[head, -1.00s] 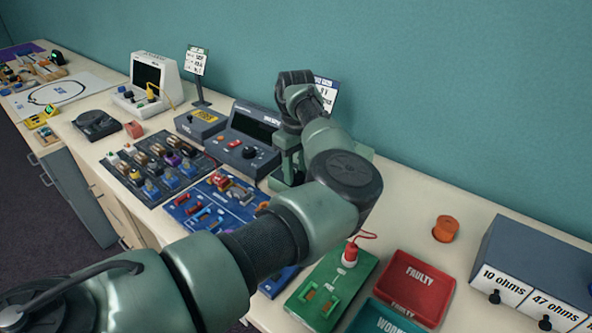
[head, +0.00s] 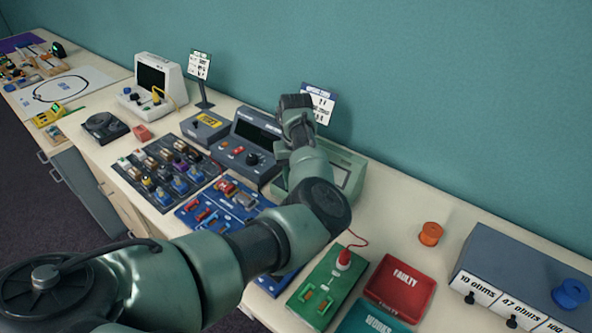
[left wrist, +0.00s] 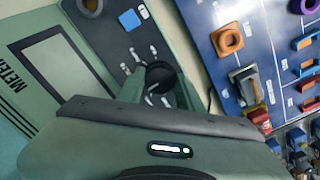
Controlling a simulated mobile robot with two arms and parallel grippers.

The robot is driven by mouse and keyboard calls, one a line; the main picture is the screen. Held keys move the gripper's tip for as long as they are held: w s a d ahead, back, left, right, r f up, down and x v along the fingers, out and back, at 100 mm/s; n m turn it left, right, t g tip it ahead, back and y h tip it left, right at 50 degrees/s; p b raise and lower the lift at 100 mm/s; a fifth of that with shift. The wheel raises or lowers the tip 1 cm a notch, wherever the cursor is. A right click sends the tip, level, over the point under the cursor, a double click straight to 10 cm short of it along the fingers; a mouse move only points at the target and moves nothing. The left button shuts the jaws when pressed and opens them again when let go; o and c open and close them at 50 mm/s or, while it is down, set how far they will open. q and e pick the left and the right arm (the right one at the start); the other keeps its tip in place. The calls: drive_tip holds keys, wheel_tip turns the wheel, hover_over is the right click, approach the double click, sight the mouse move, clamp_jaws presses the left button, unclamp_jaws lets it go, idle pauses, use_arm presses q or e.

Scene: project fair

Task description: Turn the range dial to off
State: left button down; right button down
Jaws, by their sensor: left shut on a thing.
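The green meter (head: 352,172) stands on the bench against the wall, partly behind my left arm in the head view. Its face also shows in the left wrist view (left wrist: 93,78), with a screen, a blue button (left wrist: 129,20) and a dark round range dial (left wrist: 161,76) ringed by white marks. My left gripper (left wrist: 158,88) is shut on the dial, one finger on each side. The lower part of the dial and its pointer are hard to make out, so I cannot tell its setting. In the head view my arm hides the fingertips.
A grey instrument (head: 250,150) stands close left of the meter. A blue board (head: 222,208) with small parts lies in front, also in the left wrist view (left wrist: 262,50). A red tray (head: 400,290), green board (head: 325,287) and orange spool (head: 431,233) lie to the right.

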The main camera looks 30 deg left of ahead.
use_arm(q)
drive_tip(key=shift+r+m+p, duration=0.1)
drive_tip(key=shift+m+p, duration=0.4)
drive_tip(key=c, duration=0.9)
unclamp_jaws()
wheel_tip(320, 180, up, 8)
drive_tip(key=shift+f+b, duration=0.15)
drive_tip(key=shift+b, duration=0.8)
